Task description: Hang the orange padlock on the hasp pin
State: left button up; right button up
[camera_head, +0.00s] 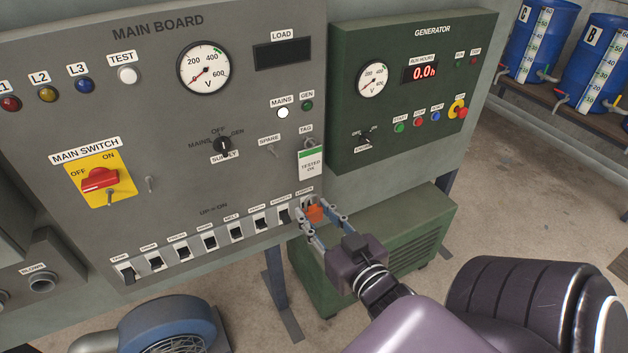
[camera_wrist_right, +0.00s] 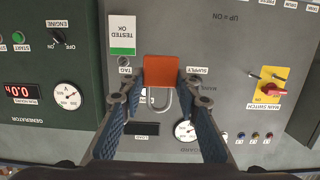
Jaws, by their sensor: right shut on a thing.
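The orange padlock (camera_head: 314,212) is between the fingertips of my right gripper (camera_head: 319,222), which is shut on it, in front of the rightmost switches of the main board. The upside-down right wrist view shows the padlock's orange body (camera_wrist_right: 160,71) between the fingers (camera_wrist_right: 159,82), its grey shackle (camera_wrist_right: 160,103) on the board's upper side. The yellow main switch plate (camera_head: 85,178) at the left has a red handle (camera_head: 100,179) and a small metal pin (camera_head: 109,197) below it, apparently the hasp pin. Another pin (camera_head: 150,184) stands just right of the plate. My left gripper is out of view.
A SPARE pin (camera_head: 272,153) and a hanging TESTED OK tag (camera_head: 311,164) are on the board above my right gripper. A row of black switches (camera_head: 182,250) runs along its lower edge. The green generator panel (camera_head: 340,140) juts out at the right.

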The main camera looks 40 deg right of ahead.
aim_at(315, 215)
jog(key=shift+p+v, duration=0.45)
jog(key=shift+v, duration=0.5)
jog(key=shift+s+f, duration=0.1)
jog(key=shift+s, duration=0.05)
jog(key=shift+p+v, duration=0.4)
jog(key=shift+v, duration=0.5)
jog(key=shift+f+p+v, duration=0.2)
jog(key=shift+f+v, duration=0.05)
jog(key=shift+v, duration=0.8)
jog(key=shift+f+p+v, duration=0.2)
jog(key=shift+v, duration=0.8)
jog(key=shift+a, duration=0.1)
